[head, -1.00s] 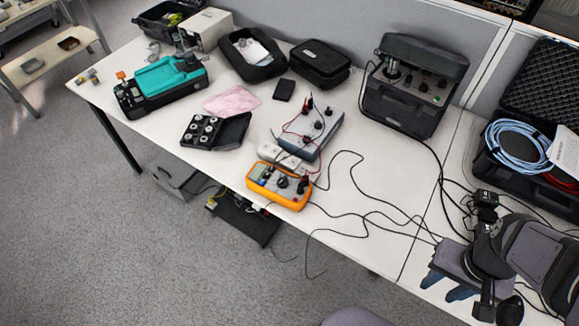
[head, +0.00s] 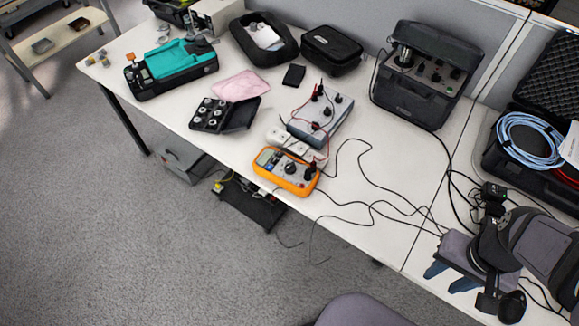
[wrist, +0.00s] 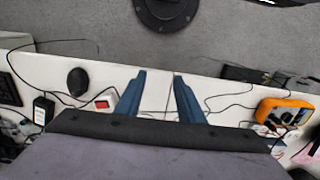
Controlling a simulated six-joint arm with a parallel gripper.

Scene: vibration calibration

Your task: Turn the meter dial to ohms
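The orange meter (head: 285,171) lies at the front edge of the table in the head view, with its dark dial (head: 290,168) on its face. The dial's setting is too small to read. Leads are plugged into the meter's right end. The meter also shows at the right of the wrist view (wrist: 285,112). My gripper (head: 448,279) is at the lower right of the head view, well to the right of the meter. Its two blue fingers stand apart with nothing between them in the wrist view (wrist: 158,98).
A grey box with knobs (head: 320,117) stands behind the meter. Black cables (head: 372,205) lie loose across the table between meter and gripper. A large dark instrument (head: 425,80) stands at the back. A black mouse (wrist: 78,81) lies left of my fingers.

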